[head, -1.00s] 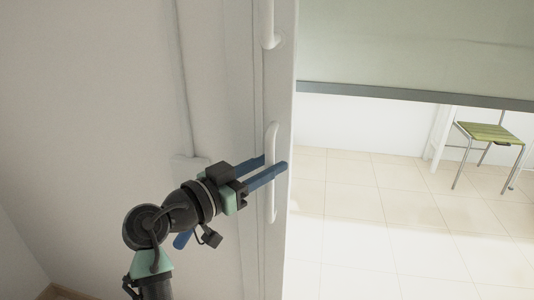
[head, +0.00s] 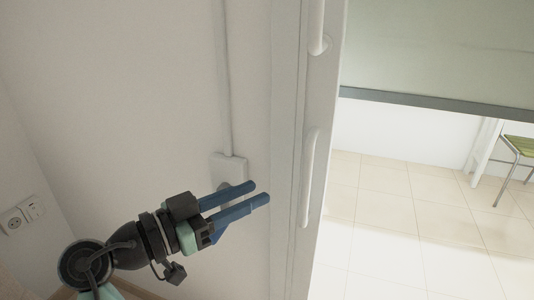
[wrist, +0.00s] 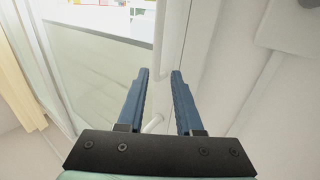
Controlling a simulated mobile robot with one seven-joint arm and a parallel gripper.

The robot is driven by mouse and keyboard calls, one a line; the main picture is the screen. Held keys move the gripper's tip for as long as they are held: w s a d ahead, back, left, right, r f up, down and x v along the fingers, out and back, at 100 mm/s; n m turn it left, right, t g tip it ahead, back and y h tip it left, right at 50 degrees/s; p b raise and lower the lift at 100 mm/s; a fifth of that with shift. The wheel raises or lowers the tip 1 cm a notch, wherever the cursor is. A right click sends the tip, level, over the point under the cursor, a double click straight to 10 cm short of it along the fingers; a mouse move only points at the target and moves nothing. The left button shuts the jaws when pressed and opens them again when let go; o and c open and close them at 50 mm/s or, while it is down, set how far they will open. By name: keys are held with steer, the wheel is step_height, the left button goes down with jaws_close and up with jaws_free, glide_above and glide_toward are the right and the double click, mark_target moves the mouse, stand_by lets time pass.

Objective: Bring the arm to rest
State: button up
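My gripper (head: 262,193) shows in the head view with its two blue fingers apart and nothing between them. It points right, in front of the white wall, with its tips short of the white vertical door handle (head: 309,178). In the wrist view my gripper (wrist: 160,75) is also open, with a clear gap between the fingers. A pale frame with a handle lies beyond the fingers there.
A white door frame (head: 285,220) stands just right of my gripper. A switch plate (head: 229,172) is on the wall behind the fingers. A wall socket (head: 14,221) is at left. Beyond the opening are a tiled floor (head: 400,230) and a green chair (head: 518,146).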

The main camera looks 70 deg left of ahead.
steer(key=shift+s+d, duration=0.1)
steer(key=shift+s, duration=0.15)
stand_by(0.4)
